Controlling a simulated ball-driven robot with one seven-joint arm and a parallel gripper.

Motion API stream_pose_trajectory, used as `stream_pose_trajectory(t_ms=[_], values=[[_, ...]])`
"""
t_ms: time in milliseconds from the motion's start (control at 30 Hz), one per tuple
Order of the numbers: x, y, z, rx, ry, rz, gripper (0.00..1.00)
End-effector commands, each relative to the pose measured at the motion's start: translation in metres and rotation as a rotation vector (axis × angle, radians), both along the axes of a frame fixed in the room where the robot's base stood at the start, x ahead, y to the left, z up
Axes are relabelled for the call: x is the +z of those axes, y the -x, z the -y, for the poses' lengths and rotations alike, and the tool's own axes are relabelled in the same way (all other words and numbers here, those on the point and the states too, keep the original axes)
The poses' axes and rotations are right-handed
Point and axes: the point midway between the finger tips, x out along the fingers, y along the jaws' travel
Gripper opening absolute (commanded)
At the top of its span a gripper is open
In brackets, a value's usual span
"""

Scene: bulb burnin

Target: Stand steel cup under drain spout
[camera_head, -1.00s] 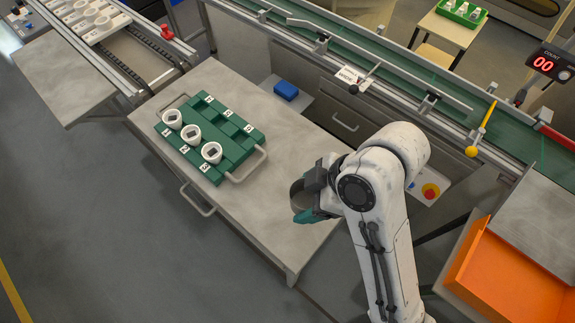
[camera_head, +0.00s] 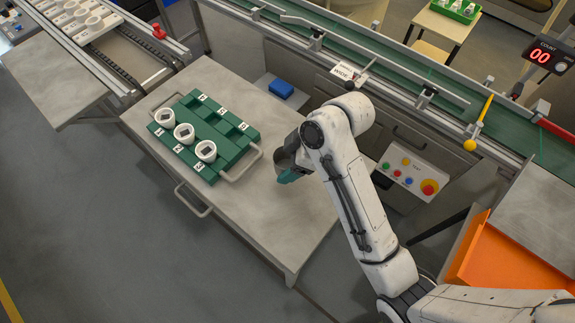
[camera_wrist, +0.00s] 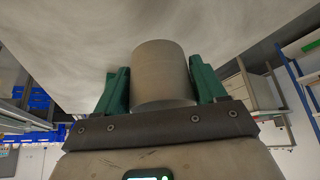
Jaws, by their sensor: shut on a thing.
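My gripper (camera_wrist: 160,92) is shut on a grey steel cup (camera_wrist: 160,70), with a green finger on each side of it in the wrist view. In the head view the cup (camera_head: 283,157) is mostly hidden behind my gripper (camera_head: 288,173). It is over the right part of the grey table (camera_head: 265,215). I cannot tell how far above the tabletop the cup is. I cannot make out a drain spout in these frames.
A green tray (camera_head: 228,155) with several white pieces sits at the table's left. A blue block (camera_head: 281,88) lies on a small shelf behind. A button panel (camera_head: 411,173), conveyor (camera_head: 385,48) and orange bin (camera_head: 515,262) are to the right. The table's front right is clear.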

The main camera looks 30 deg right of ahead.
Motion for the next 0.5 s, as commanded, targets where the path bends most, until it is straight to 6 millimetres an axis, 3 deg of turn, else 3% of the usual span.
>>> stream_pose_trajectory(t_ms=[333, 500], values=[[-0.034, -0.007, 0.003, -0.003, -0.001, -0.003, 0.4], [-0.041, -0.008, 0.003, 0.0, 0.001, 0.001, 0.4]])
